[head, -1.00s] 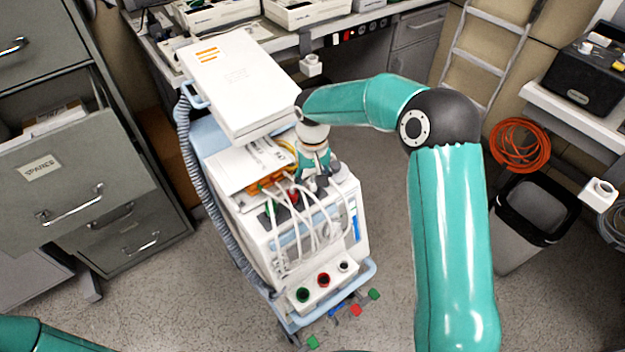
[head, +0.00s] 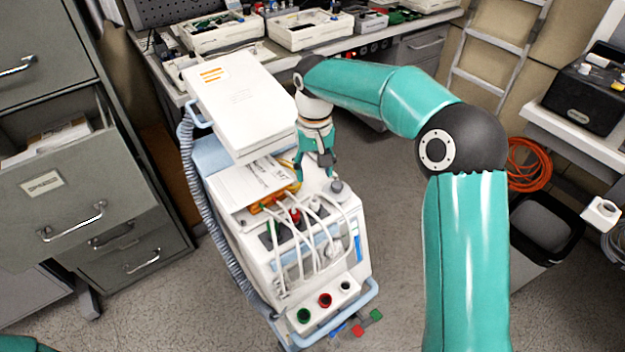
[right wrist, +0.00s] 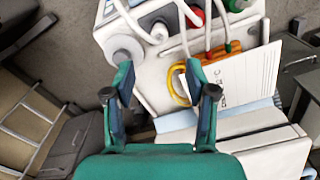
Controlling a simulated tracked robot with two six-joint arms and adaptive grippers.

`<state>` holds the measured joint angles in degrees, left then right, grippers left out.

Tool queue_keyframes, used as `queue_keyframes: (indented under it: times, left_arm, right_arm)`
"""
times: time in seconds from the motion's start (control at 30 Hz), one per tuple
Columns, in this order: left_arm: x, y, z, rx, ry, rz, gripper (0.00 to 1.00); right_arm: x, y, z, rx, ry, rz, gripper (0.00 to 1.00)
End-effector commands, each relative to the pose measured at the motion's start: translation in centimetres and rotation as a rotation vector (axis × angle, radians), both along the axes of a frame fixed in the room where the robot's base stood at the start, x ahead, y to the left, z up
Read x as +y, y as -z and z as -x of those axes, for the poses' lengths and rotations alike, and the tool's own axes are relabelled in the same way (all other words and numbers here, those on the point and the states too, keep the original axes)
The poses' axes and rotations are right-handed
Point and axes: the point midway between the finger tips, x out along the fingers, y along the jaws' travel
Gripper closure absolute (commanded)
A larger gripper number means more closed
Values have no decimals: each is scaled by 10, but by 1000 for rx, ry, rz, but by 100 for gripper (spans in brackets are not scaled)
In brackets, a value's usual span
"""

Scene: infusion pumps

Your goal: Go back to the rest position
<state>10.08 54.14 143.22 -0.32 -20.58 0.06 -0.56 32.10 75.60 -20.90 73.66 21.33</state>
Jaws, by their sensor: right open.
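My right gripper (head: 318,172) hangs over the back right part of the white pump cart (head: 262,262) in the head view. It points down and its fingers are apart. In the right wrist view the two fingers of my right gripper (right wrist: 160,105) are open with nothing held between them. The cart's white top with a grey round knob (right wrist: 124,50) lies beyond the fingertips. My left gripper is not in view; only a bit of my left arm shows at the bottom left corner.
A large white box (head: 240,105) sits at the cart's back, with papers (head: 250,182) and a yellow-orange loop (right wrist: 179,82) near it. White cables run across the cart's front. A grey filing cabinet (head: 75,185) stands left, a bin (head: 545,225) right. Open floor lies around the cart.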

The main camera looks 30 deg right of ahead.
Motion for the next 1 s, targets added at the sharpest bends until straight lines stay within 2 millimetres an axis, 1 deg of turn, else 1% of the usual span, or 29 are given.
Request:
queue_keyframes:
  times: [0.1,0.27,0.37,0.43,0.47,0.57,0.6,0.67,0.7,0.77,0.8,0.87,0.9,1.0]
  left_arm:
    - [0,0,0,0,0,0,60]
    - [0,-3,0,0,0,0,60]
    - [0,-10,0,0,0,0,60]
    - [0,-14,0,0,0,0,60]
    - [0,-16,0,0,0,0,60]
    - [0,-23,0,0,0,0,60]
    - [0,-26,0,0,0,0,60]
    - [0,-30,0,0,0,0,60]
    - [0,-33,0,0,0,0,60]
    - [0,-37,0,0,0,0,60]
    - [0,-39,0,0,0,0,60]
    - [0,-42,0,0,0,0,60]
    - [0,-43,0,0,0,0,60]
    - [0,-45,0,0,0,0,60]
  right_arm:
    - [0,-8,0,0,0,0,44]
    - [-3,-11,1,5,7,0,44]
    - [-8,6,5,59,15,-1,44]
    - [-6,28,19,131,7,-4,44]
    - [-4,40,28,171,2,-8,44]
    - [11,88,62,294,-22,-46,44]
    - [21,111,78,329,-35,-73,44]
    - [38,144,105,371,-54,-121,44]
    - [50,165,124,390,-67,-157,44]
    - [70,193,155,406,-79,-215,44]
    - [84,209,176,408,-82,-253,44]
    - [102,228,206,399,-83,-302,44]
    - [113,238,224,386,-80,-330,44]
    - [135,253,260,331,-67,-377,44]
